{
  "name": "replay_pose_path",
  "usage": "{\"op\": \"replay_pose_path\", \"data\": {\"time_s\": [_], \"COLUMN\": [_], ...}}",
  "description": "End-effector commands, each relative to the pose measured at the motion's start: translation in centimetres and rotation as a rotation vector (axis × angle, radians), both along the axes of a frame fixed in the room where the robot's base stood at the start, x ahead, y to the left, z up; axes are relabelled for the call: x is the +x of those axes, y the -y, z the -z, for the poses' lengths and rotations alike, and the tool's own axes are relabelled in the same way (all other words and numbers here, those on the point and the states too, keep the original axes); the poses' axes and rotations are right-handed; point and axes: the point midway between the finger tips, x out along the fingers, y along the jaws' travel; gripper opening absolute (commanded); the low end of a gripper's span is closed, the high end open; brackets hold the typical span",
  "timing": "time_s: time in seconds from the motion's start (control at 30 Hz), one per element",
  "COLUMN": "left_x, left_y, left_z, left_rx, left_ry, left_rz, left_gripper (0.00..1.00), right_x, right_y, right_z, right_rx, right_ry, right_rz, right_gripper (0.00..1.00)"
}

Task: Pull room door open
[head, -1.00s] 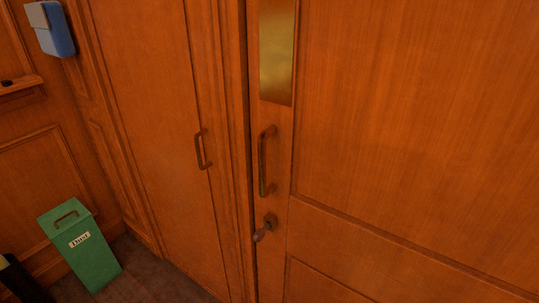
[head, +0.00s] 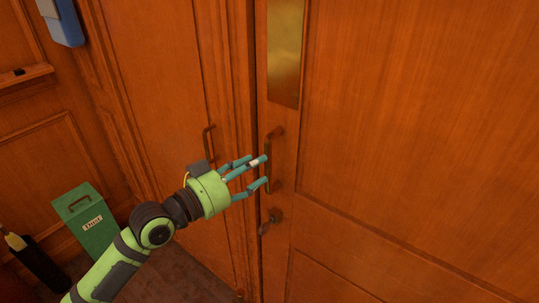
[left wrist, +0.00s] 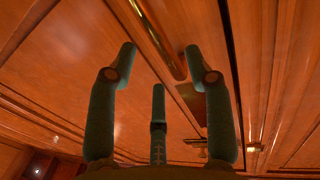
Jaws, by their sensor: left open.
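The room door (head: 400,130) is a large wooden panelled door filling the right of the head view, and it looks shut. It has a brass plate (head: 285,55), a vertical pull handle (head: 269,141) below it, and a lever or knob (head: 270,222) lower down. My left gripper (head: 265,171), with teal fingers, is open at the pull handle, its fingertips overlapping the handle's middle. In the left wrist view a shiny bar (left wrist: 160,42), likely the handle, runs between the spread fingers. Contact cannot be told. My right gripper is not in view.
A narrower wooden panel (head: 155,90) with its own handle (head: 208,143) stands left of the door. A green bin (head: 88,222) and a dark container (head: 35,262) stand on the floor at left. A blue box (head: 62,25) hangs on the wall.

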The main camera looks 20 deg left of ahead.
Motion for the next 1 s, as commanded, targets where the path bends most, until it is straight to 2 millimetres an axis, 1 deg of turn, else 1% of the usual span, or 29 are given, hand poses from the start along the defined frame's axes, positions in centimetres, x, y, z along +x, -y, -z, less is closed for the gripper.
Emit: {"op": "replay_pose_path", "data": {"time_s": [0.03,0.1,0.3,0.43,0.67,0.7,0.8,1.0], "left_x": [0.8,1.8,3.8,4.3,4.3,4.3,4.3,4.3], "left_y": [0.5,1.0,2.3,2.6,2.6,2.6,2.6,2.6], "left_z": [-0.5,-0.5,-0.2,-0.1,0.0,0.0,0.0,0.0], "left_rx": [-0.005,-0.005,-0.002,0.000,0.001,0.001,0.000,0.000], "left_ry": [0.002,0.002,0.000,0.001,0.001,0.001,0.000,0.000], "left_rz": [0.000,-0.001,-0.001,-0.001,-0.001,-0.001,-0.001,-0.001], "left_gripper": [0.51,0.51,0.51,0.51,0.51,0.35,0.00,0.00], "right_x": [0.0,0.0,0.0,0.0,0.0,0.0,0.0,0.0], "right_y": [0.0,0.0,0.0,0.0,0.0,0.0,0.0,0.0], "right_z": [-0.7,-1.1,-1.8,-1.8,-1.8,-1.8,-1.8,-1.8], "right_rx": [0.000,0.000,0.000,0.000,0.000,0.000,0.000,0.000], "right_ry": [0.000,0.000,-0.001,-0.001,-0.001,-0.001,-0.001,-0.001], "right_rz": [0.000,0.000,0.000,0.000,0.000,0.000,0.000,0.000], "right_gripper": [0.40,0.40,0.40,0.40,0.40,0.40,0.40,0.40]}}
